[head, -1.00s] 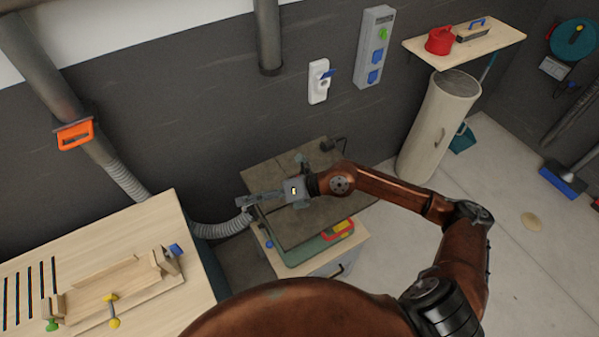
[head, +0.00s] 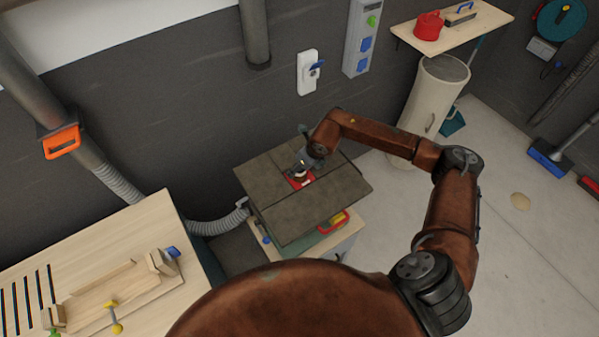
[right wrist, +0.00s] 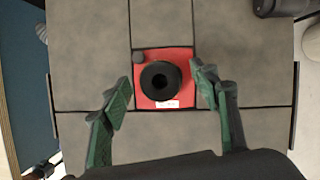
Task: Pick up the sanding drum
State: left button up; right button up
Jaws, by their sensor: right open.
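The sanding drum (right wrist: 160,81) is a black cylinder with a round hole in its top, seen from above in the right wrist view. It stands on a red square plate (right wrist: 182,97) set in the grey machine table. My right gripper (right wrist: 158,84) is open, with one green finger on each side of the drum and a gap to both. In the head view my right gripper (head: 301,168) points down over the red plate (head: 300,184) and hides most of the drum. My left gripper is not in view.
The grey machine table (head: 310,211) is otherwise clear on top. A wooden bench (head: 150,222) with a clamped wooden jig (head: 105,292) stands at the left. A grey hose (head: 215,225) joins the machine's left side. A tall pale bin (head: 432,97) stands behind right.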

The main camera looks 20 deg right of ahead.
jog(key=shift+x, duration=0.85)
jog(key=shift+s, duration=0.1)
jog(key=shift+c, duration=0.2)
jog(key=c, duration=1.3)
